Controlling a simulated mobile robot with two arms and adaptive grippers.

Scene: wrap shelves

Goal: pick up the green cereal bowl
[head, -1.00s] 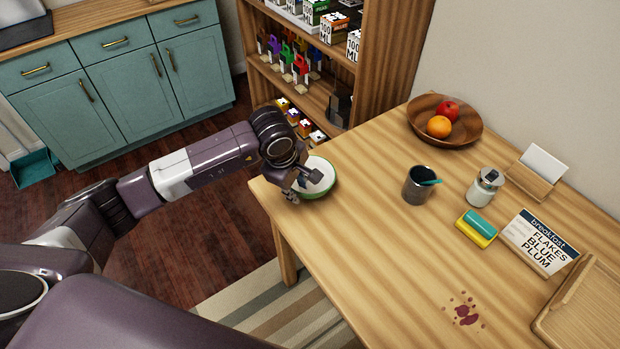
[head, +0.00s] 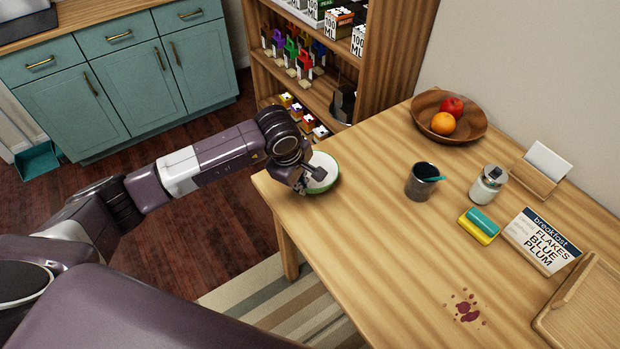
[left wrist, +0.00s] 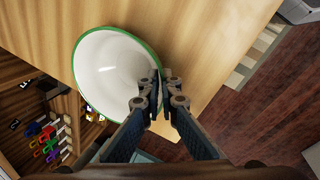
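The green cereal bowl (head: 325,162) has a white inside and a green rim. It is at the table's left corner, by the shelf. My left gripper (head: 313,177) is at the bowl's near side and covers part of it. In the left wrist view the bowl (left wrist: 105,70) faces the camera, and the fingers of my left gripper (left wrist: 160,88) are close together with the bowl's wall between them. Whether the bowl clears the table is hard to tell. My right gripper is not in view.
A dark cup (head: 420,182) with a teal utensil, a glass jar (head: 488,186), a sponge (head: 479,226) and a breakfast sign (head: 543,241) stand to the right. A wooden fruit bowl (head: 475,133) is at the back. A shelf (head: 380,75) rises behind the table's left end.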

